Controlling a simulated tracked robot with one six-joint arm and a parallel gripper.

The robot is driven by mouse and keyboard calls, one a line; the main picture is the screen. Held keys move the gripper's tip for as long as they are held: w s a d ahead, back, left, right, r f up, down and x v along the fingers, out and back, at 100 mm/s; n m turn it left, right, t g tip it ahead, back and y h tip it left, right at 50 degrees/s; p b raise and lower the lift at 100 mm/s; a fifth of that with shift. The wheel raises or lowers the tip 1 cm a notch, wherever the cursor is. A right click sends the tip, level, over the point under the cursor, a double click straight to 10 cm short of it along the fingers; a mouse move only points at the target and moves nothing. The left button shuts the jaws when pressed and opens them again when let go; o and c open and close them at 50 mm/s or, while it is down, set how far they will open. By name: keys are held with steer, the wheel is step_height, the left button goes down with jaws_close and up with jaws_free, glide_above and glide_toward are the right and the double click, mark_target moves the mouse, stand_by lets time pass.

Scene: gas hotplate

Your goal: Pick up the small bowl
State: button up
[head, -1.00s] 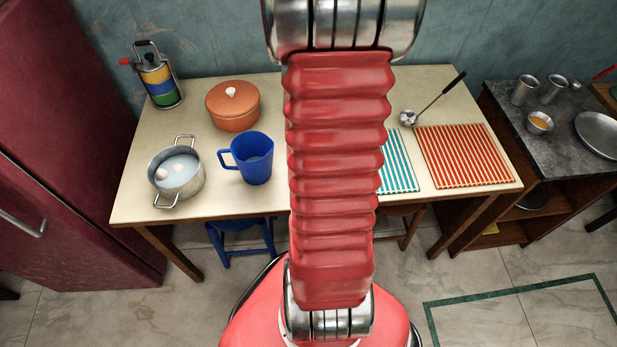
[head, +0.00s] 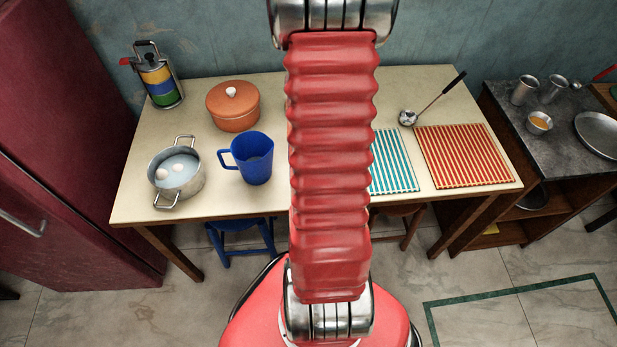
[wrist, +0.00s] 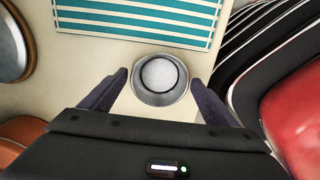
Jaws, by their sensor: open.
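A small metal bowl (wrist: 160,78) with a pale grainy inside sits on the cream table in the wrist view. My gripper (wrist: 160,80) is open, with one dark finger on the left and one on the right of the bowl. The fingertips reach about level with the bowl, and I cannot tell how high they are above the table. In the head view my red arm covers this bowl and my gripper is out of sight. Another small metal bowl (head: 540,121) with orange contents stands on the dark side counter.
A teal striped mat (wrist: 135,20) lies just beyond the bowl; it also shows in the head view (head: 393,162). A blue mug (head: 254,160), an orange lidded pot (head: 233,112) and a metal pot (head: 176,178) stand left. A ladle (head: 408,118) and red striped mat (head: 465,157) lie right.

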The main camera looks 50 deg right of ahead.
steer(key=shift+f, duration=0.8)
steer(key=c, duration=1.2)
steer(key=shift+o, duration=0.2)
steer(key=shift+r, duration=0.1)
step_height(320, 180, up, 10)
steer(key=shift+s, duration=0.1)
stand_by(0.5)
